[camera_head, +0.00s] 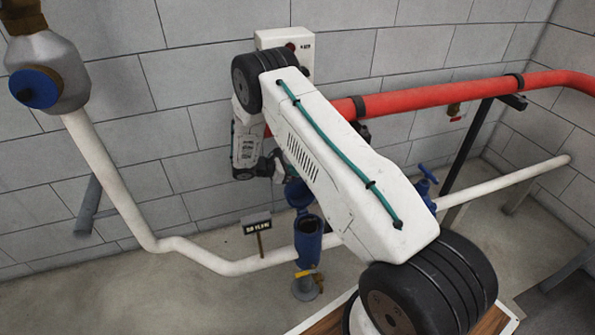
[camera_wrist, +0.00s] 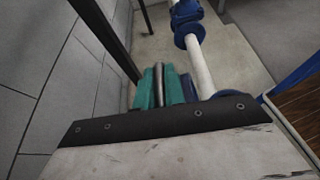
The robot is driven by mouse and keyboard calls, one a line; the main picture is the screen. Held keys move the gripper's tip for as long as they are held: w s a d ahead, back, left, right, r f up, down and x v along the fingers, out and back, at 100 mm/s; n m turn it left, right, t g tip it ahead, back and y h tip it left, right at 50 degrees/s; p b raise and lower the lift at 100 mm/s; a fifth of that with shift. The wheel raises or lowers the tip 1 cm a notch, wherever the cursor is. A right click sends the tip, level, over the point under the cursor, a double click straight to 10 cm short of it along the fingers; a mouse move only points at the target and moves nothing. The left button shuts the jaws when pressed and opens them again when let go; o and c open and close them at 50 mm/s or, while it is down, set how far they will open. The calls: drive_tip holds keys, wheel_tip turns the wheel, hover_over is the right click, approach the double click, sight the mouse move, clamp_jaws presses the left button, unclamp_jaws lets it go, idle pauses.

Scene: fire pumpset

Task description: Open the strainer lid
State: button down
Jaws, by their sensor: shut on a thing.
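The blue strainer (camera_head: 308,245) stands on the white pipe in the head view, its top showing a dark round opening. The blue strainer lid (camera_head: 297,192) is raised and tilted above and behind that opening. My gripper (camera_head: 286,172) is right at the lid, partly hidden behind my white arm. In the wrist view the teal fingers of my gripper (camera_wrist: 159,88) are shut on a dark grey bar (camera_wrist: 158,80), which seems to be the lid's handle. The rest of the lid is not clear in that view.
A white pipe (camera_head: 210,262) runs along the floor, with a blue valve (camera_head: 427,180) to the right. A red pipe (camera_head: 440,95) crosses higher up before the block wall. A small sign (camera_head: 256,224) stands left of the strainer. A yellow-handled drain valve (camera_head: 308,275) sits below it.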

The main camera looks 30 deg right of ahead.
drive_tip(key=shift+d, duration=0.1)
drive_tip(key=c, duration=1.5)
unclamp_jaws()
drive_tip(key=v, duration=0.8)
drive_tip(key=s+a+m+g+y, duration=0.1)
drive_tip(key=s+m+g, duration=0.1)
drive_tip(key=s, duration=0.3)
drive_tip(key=s+a+r+m+y, duration=0.3)
drive_tip(key=s+r+m+y, duration=0.15)
drive_tip(key=s+r, duration=0.6)
drive_tip(key=s+a+r+m+y, duration=0.3)
drive_tip(key=s+r+m, duration=0.3)
drive_tip(key=r, duration=0.7)
drive_tip(key=s+a+r+m+t+y, duration=0.1)
drive_tip(key=s+a+r+t+y, duration=0.1)
drive_tip(key=s+r, duration=0.4)
drive_tip(key=s+a+r+m+t+y, duration=0.1)
drive_tip(key=s+r+t, duration=0.3)
drive_tip(key=s, duration=1)
wheel_tip(320, 180, up, 3)
drive_tip(key=shift+s+a+r+m+y, duration=0.25)
drive_tip(key=shift+a+m+y, duration=0.1)
drive_tip(key=shift+a+y, duration=0.5)
